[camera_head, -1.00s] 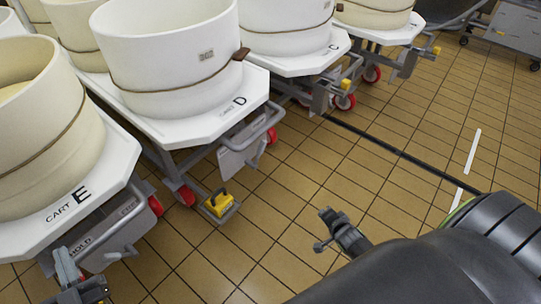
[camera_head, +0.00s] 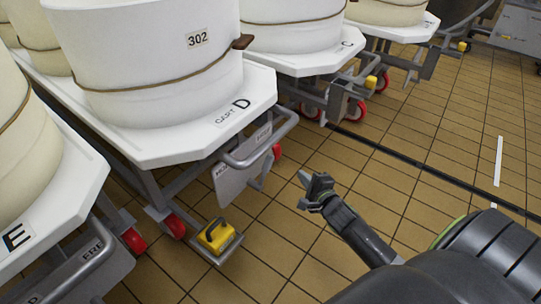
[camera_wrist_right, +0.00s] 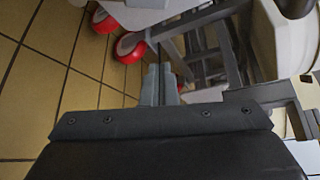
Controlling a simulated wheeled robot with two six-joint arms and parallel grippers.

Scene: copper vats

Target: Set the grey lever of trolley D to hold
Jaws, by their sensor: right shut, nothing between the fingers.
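Trolley D (camera_head: 195,140) is a white-topped cart marked "CART D", carrying a white vat labelled 302. On its aisle side is a grey plate (camera_head: 232,185) with small labels, not all legible. A curved grey bar (camera_head: 270,148) runs along that plate; I cannot tell for certain whether it is the lever, or its setting. My right gripper (camera_head: 314,182) is shut and empty, over the floor to the right of the plate, apart from it. Its closed fingers also show in the right wrist view (camera_wrist_right: 160,85), with the cart's frame beyond. My left gripper is out of view.
A yellow pedal (camera_head: 217,236) sits low at trolley D's corner, near a red wheel (camera_head: 175,226). Trolley E (camera_head: 60,235) stands at the left and trolley C (camera_head: 315,62) behind. The tiled floor (camera_head: 440,150) at the right is clear.

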